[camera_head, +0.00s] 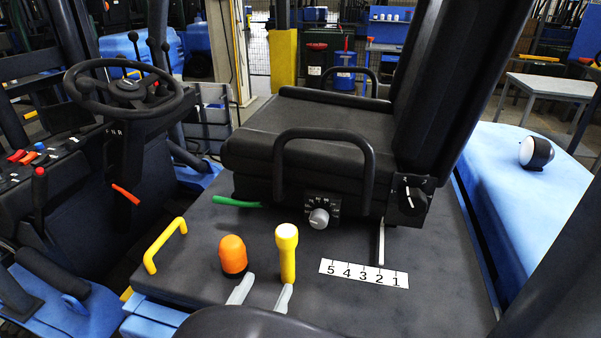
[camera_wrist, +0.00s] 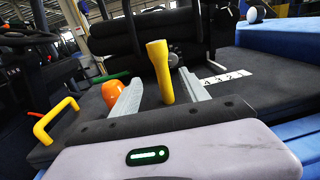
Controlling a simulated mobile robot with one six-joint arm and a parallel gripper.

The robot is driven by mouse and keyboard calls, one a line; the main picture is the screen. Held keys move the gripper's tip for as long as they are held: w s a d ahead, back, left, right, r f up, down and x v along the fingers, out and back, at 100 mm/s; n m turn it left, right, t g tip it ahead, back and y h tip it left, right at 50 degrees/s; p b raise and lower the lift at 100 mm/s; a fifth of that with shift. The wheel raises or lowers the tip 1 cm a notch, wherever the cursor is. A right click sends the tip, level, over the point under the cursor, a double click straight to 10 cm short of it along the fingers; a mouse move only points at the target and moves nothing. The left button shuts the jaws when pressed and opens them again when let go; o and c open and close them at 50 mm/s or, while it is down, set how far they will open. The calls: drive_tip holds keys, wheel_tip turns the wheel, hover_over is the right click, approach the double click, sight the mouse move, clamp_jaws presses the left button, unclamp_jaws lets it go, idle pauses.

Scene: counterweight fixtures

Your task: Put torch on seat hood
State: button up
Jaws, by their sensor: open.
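The yellow torch (camera_head: 288,258) stands upright on the dark flat seat hood (camera_head: 410,305), in front of the seat, its wider end up. It also shows in the wrist view (camera_wrist: 160,70). My gripper (camera_head: 268,281) is open, with its two pale fingers low over the front of the hood. In the wrist view, the torch shows in the gap between my fingers (camera_wrist: 160,78), with space on both sides. In the head view, the right fingertip partly covers the torch's foot, so its contact with the hood is hard to see.
An orange beacon (camera_head: 233,255) stands on the hood just left of the torch. A yellow handle (camera_head: 164,245) is at the hood's left edge. A number strip (camera_head: 363,273) lies to the right. The black seat (camera_head: 305,140) with its armrest rises behind. The hood's right front is clear.

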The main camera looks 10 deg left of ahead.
drive_tip(key=s+d+m+g+h, duration=0.1)
drive_tip(key=d+m+g+h, duration=0.9)
drive_tip(key=d, duration=0.8)
drive_tip(key=s+d+f+m+g+y, duration=0.4)
drive_tip(key=s+d+m+g+y, duration=0.4)
drive_tip(key=m, duration=0.8)
drive_tip(key=w+a+r+m+t+y, duration=0.1)
drive_tip(key=a+r+m+t+y, duration=0.5)
drive_tip(key=m, duration=0.6)
drive_tip(key=shift+r+y, duration=0.25)
drive_tip(key=shift+y, duration=0.65)
